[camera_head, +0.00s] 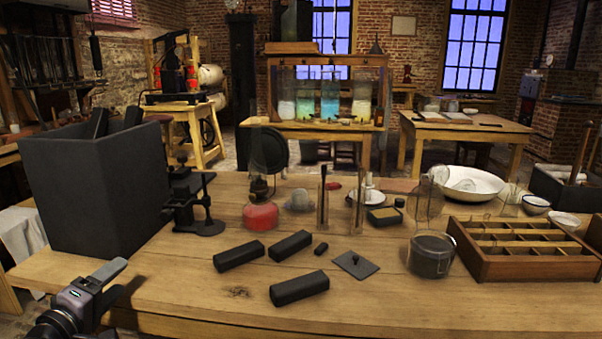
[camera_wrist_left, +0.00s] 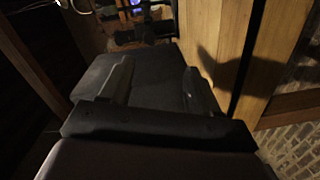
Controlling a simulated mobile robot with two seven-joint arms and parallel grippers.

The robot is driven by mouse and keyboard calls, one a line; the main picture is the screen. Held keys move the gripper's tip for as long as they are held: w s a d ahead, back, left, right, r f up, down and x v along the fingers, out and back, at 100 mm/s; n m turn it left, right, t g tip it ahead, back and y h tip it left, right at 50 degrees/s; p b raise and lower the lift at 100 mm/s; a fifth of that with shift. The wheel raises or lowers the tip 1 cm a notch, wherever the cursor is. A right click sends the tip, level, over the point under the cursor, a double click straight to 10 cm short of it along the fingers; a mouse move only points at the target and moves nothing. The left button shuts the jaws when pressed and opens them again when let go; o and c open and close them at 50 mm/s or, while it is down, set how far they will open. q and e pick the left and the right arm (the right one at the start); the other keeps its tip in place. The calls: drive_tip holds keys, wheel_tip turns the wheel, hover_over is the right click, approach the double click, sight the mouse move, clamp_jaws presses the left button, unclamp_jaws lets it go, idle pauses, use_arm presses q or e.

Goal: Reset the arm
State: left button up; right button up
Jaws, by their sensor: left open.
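My left gripper (camera_head: 116,279) is at the lower left of the head view, at the front left edge of the wooden table (camera_head: 190,290). Its jaws are open with nothing between them. In the left wrist view the two fingers of my left gripper (camera_wrist_left: 160,78) stand apart in front of a dark surface, with the wooden tabletop to the right. The big dark grey box (camera_head: 95,190) stands just beyond the gripper in the head view, and they look apart. My right gripper is in neither view.
Dark blocks (camera_head: 300,288) lie mid-table, near a small dark plate (camera_head: 356,264). A red-based lamp (camera_head: 261,216) and a black clamp-like device (camera_head: 190,208) stand behind. A glass jar (camera_head: 431,254) and a divided wooden tray (camera_head: 480,265) are right. The front left tabletop is clear.

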use_arm(q)
drive_tip(key=s+d+f+m+g+h, duration=0.1)
drive_tip(key=s+d+f+m+g, duration=0.8)
drive_tip(key=s+d+f, duration=0.5)
drive_tip(key=s+d+f+m+g+y, duration=0.1)
drive_tip(key=s+f+m+g, duration=0.15)
drive_tip(key=s, duration=0.65)
drive_tip(key=s+f+m+g+y, duration=0.15)
drive_tip(key=s+m, duration=0.25)
drive_tip(key=s, duration=0.4)
drive_tip(key=w+d+f+t+h, duration=0.2)
drive_tip(key=w+d+f+t, duration=0.2)
drive_tip(key=w+f+t, duration=0.25)
wheel_tip(320, 180, up, 11)
drive_tip(key=a+p, duration=0.1)
drive_tip(key=p, duration=1.1)
drive_tip(key=shift+s+f+p, duration=0.15)
drive_tip(key=shift+f+p, duration=0.05)
drive_tip(key=shift+p, duration=0.1)
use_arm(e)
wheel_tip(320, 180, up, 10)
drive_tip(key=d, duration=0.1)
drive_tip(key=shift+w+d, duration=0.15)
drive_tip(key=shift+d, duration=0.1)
